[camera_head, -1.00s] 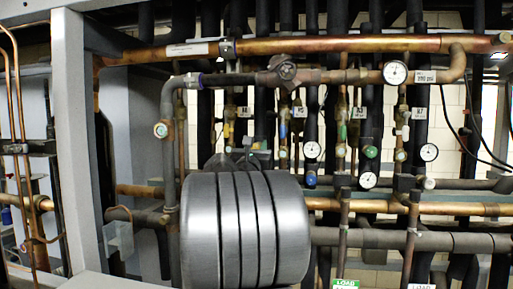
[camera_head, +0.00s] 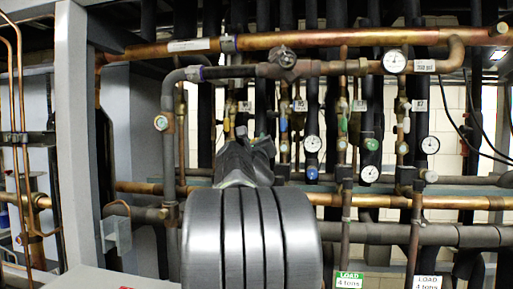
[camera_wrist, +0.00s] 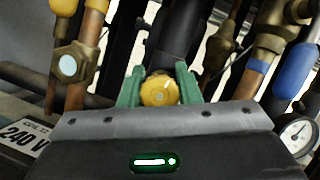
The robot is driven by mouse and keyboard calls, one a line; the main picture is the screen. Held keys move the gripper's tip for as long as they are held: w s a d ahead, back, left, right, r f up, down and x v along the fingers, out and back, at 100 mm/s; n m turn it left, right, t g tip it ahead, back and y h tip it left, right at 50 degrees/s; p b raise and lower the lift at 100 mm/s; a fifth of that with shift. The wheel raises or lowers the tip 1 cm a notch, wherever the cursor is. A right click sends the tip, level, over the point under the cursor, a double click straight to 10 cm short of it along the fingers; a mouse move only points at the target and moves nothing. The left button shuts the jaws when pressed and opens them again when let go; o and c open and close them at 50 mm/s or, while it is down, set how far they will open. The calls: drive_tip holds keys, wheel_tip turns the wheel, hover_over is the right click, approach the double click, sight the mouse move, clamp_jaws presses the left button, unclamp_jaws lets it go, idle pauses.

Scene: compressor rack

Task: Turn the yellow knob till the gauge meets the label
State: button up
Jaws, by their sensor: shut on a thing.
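The yellow knob (camera_wrist: 159,92) shows in the wrist view between the two green fingers of my gripper (camera_wrist: 159,88), which is shut on it. A pale line marks the knob's face. In the head view my arm hides the knob, and the fingertips cannot be made out. A round white gauge (camera_head: 395,61) sits on the upper copper pipe, with a white label (camera_head: 424,66) just right of it. The label seems to give a psi value; its number and the needle are too small to read surely.
More gauges (camera_head: 312,143) (camera_head: 430,145) hang on the lower pipes. A blue-capped valve (camera_wrist: 295,72) and part of a gauge (camera_wrist: 298,134) are right of my gripper. A brass valve (camera_wrist: 70,65) and a 240 V sign (camera_wrist: 26,136) are at left. Pipes crowd close around.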

drive_tip(key=shift+n, duration=0.6)
drive_tip(key=o, duration=1)
drive_tip(key=shift+c, duration=0.2)
drive_tip(key=b+v, duration=0.4)
drive_tip(key=v, duration=0.9)
drive_tip(key=shift+s, duration=0.4)
drive_tip(key=shift+w, duration=0.1)
